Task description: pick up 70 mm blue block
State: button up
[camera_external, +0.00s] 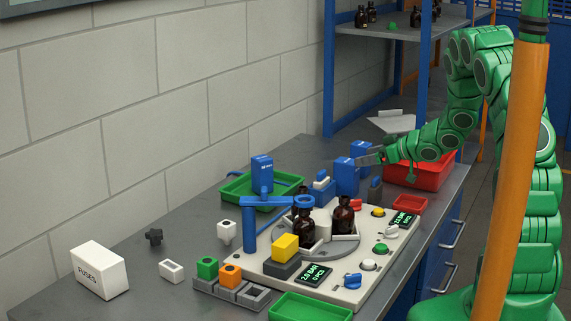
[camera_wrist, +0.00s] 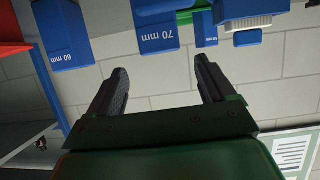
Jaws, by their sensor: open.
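The 70 mm blue block (camera_wrist: 157,28) is at the top middle of the wrist view, with its white label facing me. It lies beyond my open fingers, roughly in line with the gap between them. My gripper (camera_wrist: 160,65) is open and empty, apart from the block. In the external view my gripper (camera_external: 370,158) is beside two upright blue blocks, a front one (camera_external: 346,177) and a rear one (camera_external: 361,151). Their labels are not readable there, so I cannot tell which is the 70 mm one.
The 60 mm blue block (camera_wrist: 62,32) is left of the 70 mm one. A smaller blue block (camera_wrist: 205,30) is to its right. A red tray (camera_external: 437,172) lies under my forearm. A board with amber bottles (camera_external: 343,217) stands in front. The wall is behind the bench.

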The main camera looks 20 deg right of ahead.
aim_at(352, 162)
jog(key=shift+x, duration=3.95)
jog(key=shift+s+f, duration=0.15)
jog(key=shift+f, duration=0.05)
jog(key=c, duration=1.3)
jog(key=shift+o, duration=0.2)
